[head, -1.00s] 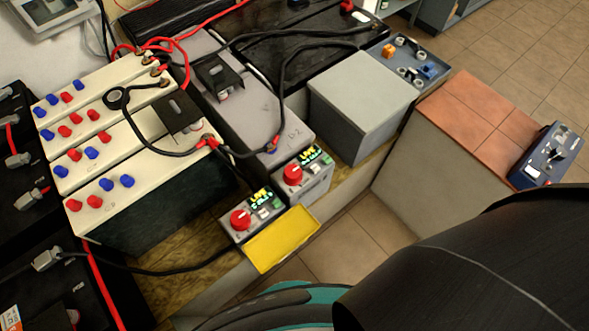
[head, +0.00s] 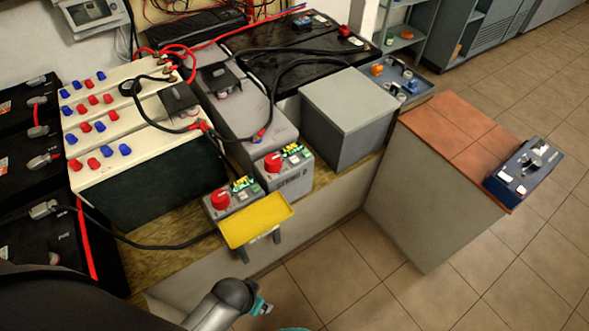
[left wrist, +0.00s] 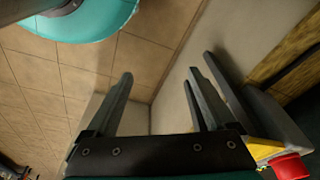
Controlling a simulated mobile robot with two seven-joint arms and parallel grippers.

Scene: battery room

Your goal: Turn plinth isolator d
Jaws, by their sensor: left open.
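The isolator box marked "STRING D" (head: 290,180) stands on the wooden plinth, with a red knob (head: 273,162) and a small lit yellow-green display on top. A similar box (head: 237,203) with a red knob (head: 222,198) stands to its left and nearer. In the left wrist view, my left gripper (left wrist: 160,100) is open and empty, low in front of the pale plinth wall. A red knob (left wrist: 290,167) shows at that view's lower right corner; which box it belongs to I cannot tell. The head view does not show the fingertips. My right gripper is not in view.
A yellow tray (head: 256,219) with dark brackets juts out before the nearer isolator; it also shows beside my gripper in the left wrist view (left wrist: 264,148). Batteries and cables (head: 130,140) crowd behind. A grey box (head: 348,110) stands right. The tiled floor (head: 380,285) is clear.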

